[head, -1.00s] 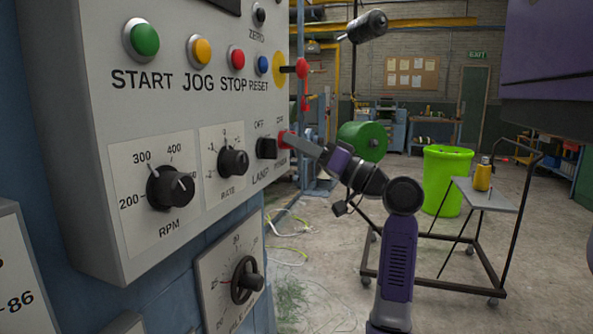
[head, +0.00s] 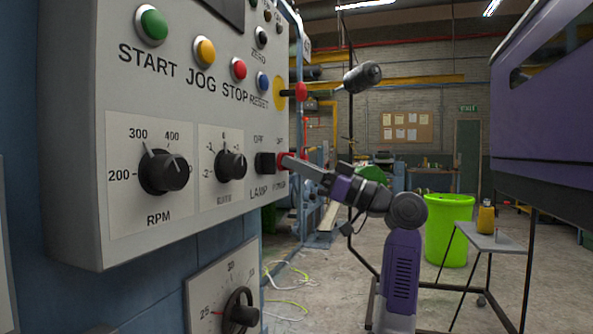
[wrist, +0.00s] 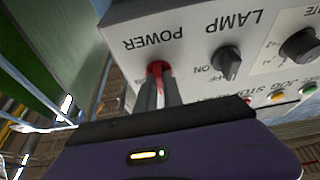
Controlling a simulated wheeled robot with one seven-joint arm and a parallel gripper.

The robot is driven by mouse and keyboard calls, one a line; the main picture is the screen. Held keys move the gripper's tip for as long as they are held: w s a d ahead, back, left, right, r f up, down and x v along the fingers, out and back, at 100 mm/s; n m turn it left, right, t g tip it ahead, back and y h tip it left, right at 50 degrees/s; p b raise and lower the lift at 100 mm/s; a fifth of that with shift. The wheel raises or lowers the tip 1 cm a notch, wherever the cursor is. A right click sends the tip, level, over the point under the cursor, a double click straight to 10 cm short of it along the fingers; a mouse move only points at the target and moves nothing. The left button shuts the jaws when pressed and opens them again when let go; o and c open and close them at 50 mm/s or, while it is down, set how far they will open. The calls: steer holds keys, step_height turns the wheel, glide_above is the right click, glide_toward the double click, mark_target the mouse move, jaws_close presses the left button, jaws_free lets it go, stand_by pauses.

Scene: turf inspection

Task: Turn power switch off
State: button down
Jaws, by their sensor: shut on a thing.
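The power switch (wrist: 158,69) is red and sits under the upside-down POWER label in the wrist view. In the head view its red part (head: 281,161) shows at the right edge of the grey control panel (head: 75,180). My gripper (wrist: 160,86) has its two fingers close together on the red switch, shut on it. In the head view my gripper (head: 290,163) reaches the panel from the right. The fingers hide part of the switch, so I cannot tell its exact setting.
The black lamp knob (head: 266,163) is just left of the power switch. A red knob (head: 300,91) on a yellow disc sits above. A green bin (head: 447,235) and a trolley (head: 490,242) stand to the right. Cables (head: 287,300) lie on the floor.

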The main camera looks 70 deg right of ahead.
steer(key=shift+f, duration=0.1)
steer(key=c, duration=1.5)
jaws_free()
steer(key=shift+s, duration=0.1)
steer(key=v, duration=0.7)
steer(key=shift+s+f, duration=0.1)
steer(key=shift+s, duration=0.25)
